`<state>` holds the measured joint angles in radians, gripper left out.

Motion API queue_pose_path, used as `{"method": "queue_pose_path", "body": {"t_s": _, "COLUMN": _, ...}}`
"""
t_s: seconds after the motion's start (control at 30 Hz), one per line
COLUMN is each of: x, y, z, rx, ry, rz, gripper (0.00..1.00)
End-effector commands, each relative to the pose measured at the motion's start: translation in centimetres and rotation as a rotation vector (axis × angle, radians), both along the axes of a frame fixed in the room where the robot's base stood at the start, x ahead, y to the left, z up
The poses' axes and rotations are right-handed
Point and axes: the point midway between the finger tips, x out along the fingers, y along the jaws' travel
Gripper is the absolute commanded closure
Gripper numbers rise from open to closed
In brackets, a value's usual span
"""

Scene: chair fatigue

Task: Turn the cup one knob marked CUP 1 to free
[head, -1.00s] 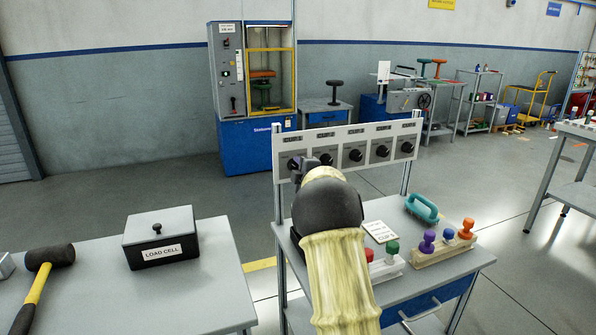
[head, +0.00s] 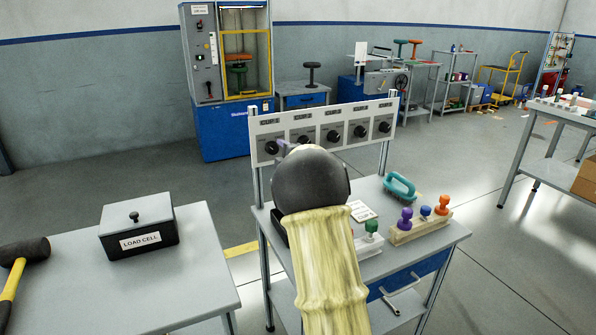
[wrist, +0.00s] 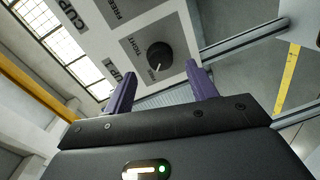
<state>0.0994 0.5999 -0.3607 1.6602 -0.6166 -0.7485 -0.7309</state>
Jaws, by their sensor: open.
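The white knob panel (head: 347,119) stands on posts above the bench and carries a row of black knobs. The leftmost knob (head: 271,147) shows at the left edge of my gripper (head: 284,147); my wrist hides the rest of the gripper in the head view. In the wrist view a round black knob (wrist: 159,56) with a small pale mark on its lower side lies just beyond my gripper (wrist: 161,70). The purple fingers are apart, with no visible contact on the knob.
A left table (head: 190,275) carries the LOAD CELL box (head: 138,228) and a mallet (head: 20,256). Open floor lies between the tables.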

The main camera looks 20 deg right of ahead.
Motion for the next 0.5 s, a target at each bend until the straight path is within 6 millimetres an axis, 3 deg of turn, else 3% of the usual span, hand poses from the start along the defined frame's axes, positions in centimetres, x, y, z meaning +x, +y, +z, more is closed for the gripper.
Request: {"method": "queue_pose_path", "body": {"t_s": 0.5, "x": -8.8, "y": 0.1, "z": 0.9, "rx": 0.001, "ry": -0.001, "rz": 0.0, "gripper": 0.43}}
